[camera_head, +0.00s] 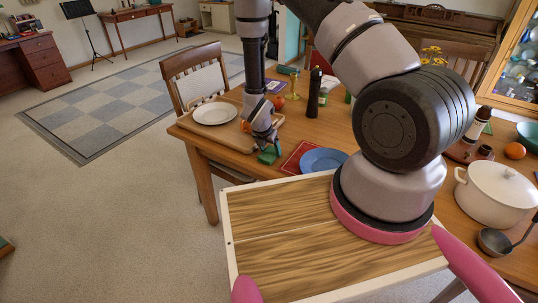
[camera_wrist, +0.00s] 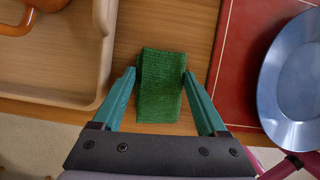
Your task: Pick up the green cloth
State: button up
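The green cloth (camera_wrist: 161,85) lies folded on the wooden table near its edge, between the tray and a red placemat. In the head view the cloth (camera_head: 267,155) is partly hidden by my gripper. My gripper (camera_wrist: 160,82) is open, with one teal finger on each side of the cloth in the wrist view. The right finger is close to the cloth's right edge; I cannot tell whether it touches. In the head view my gripper (camera_head: 269,146) hangs down over the table edge beside the tray.
A wooden tray (camera_wrist: 88,95) with a white plate (camera_head: 214,113) stands left of the cloth. A blue plate (camera_wrist: 293,85) on a red placemat (camera_wrist: 232,90) lies right. A dark bottle (camera_head: 313,93) stands behind. A white pot (camera_head: 497,190) is at the far right.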

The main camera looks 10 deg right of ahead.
aim_at(270, 150)
dwell(0.3)
notch_tip(270, 150, up, 10)
dwell(0.6)
